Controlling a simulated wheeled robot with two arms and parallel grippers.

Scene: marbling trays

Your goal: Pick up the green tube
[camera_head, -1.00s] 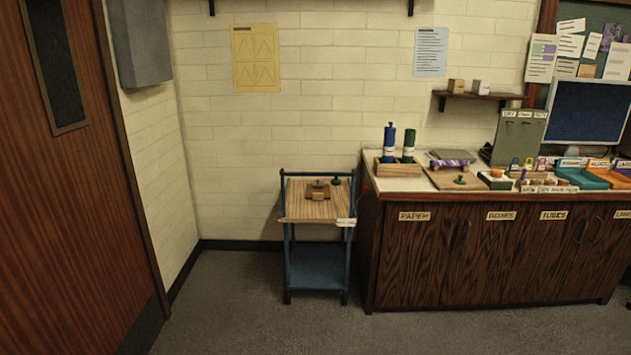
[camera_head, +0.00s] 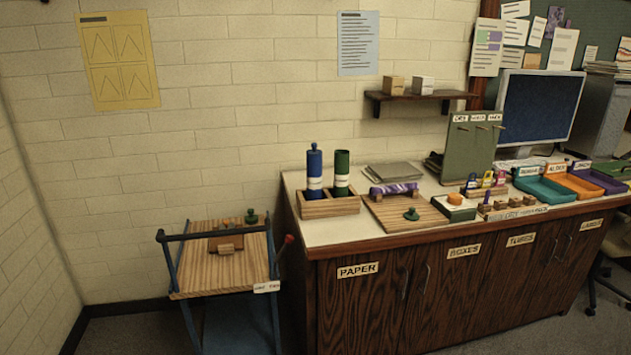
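The green tube (camera_head: 342,173) stands upright in a wooden holder (camera_head: 329,208) at the left end of the counter, in the head view. It has a pale label around its lower part. A blue tube (camera_head: 314,175) with a pale label stands upright beside it on the left, in the same holder. The lower ends of both tubes are hidden by the holder's front wall. Neither of my grippers shows in the head view.
A blue-framed cart (camera_head: 190,281) with a wooden top stands left of the counter (camera_head: 303,237). A wooden board (camera_head: 392,215) with a green knob lies right of the holder, with a purple patterned roll behind it. Coloured trays (camera_head: 540,183) sit farther right.

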